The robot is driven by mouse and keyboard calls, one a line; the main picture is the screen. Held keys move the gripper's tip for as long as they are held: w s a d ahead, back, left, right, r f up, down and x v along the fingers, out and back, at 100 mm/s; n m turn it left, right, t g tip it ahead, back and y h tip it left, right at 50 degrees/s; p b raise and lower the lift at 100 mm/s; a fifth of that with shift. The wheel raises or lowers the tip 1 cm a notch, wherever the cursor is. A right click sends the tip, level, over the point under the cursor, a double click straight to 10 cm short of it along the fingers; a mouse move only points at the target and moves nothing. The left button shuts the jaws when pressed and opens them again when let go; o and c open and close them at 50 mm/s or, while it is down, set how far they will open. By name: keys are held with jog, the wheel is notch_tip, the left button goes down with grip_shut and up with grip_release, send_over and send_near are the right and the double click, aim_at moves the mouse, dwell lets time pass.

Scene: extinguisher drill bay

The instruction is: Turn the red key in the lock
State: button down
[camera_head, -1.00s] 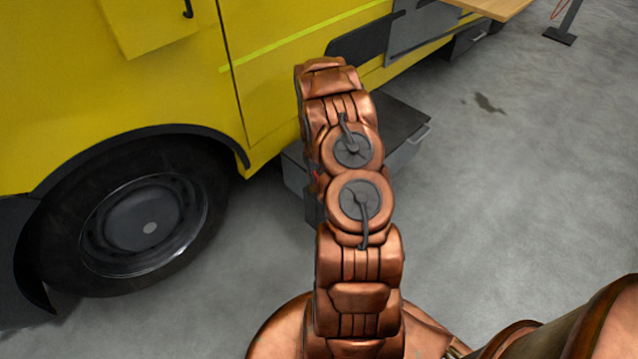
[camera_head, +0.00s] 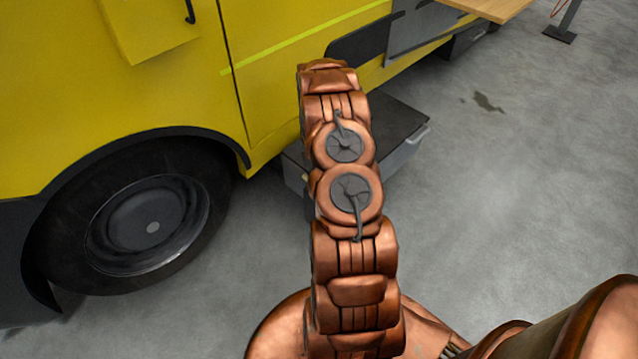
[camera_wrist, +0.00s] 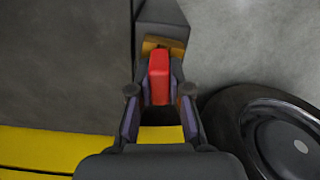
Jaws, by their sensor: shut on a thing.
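The red key (camera_wrist: 159,78) is upright in the wrist view, between the two fingers of my gripper (camera_wrist: 159,88). My gripper is shut on it, with a dark finger along each side. A brass-coloured piece (camera_wrist: 152,46), perhaps part of the lock, shows just beyond the key. Whether the key sits in the lock, and how far it is turned, I cannot tell. In the head view my arm hides the gripper, key and lock.
A yellow truck (camera_head: 165,85) with a black wheel (camera_head: 150,225) stands at the left. A dark grey box or step (camera_head: 400,122) is beside it, behind my arm. A wooden board (camera_head: 490,8) is at the top right.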

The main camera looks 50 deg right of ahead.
jog(key=c, duration=1.6)
grip_release()
jog(key=shift+n, duration=0.4)
jog(key=o, duration=0.6)
jog(key=shift+r, duration=0.15)
notch_tip(320, 180, up, 10)
jog(key=shift+r, duration=0.85)
